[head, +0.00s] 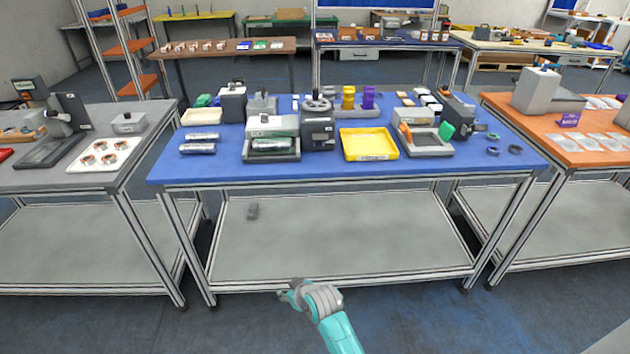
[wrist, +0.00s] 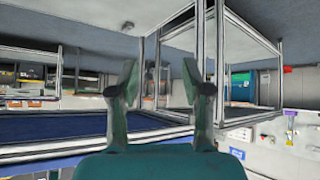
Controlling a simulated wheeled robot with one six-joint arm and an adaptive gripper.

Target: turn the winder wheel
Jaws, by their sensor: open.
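The winder wheel is probably the grey spoked wheel (head: 318,105) on top of a dark box-like machine (head: 319,132), at the middle of the blue table in the head view. My gripper (head: 289,290) is low in front of the table's lower front rail, well apart from the wheel. In the wrist view my gripper (wrist: 160,80) shows two fingers spread apart with nothing between them. The wheel cannot be made out in the wrist view.
A grey lower shelf (head: 340,235) is mostly bare. Grey and orange tables stand at either side.

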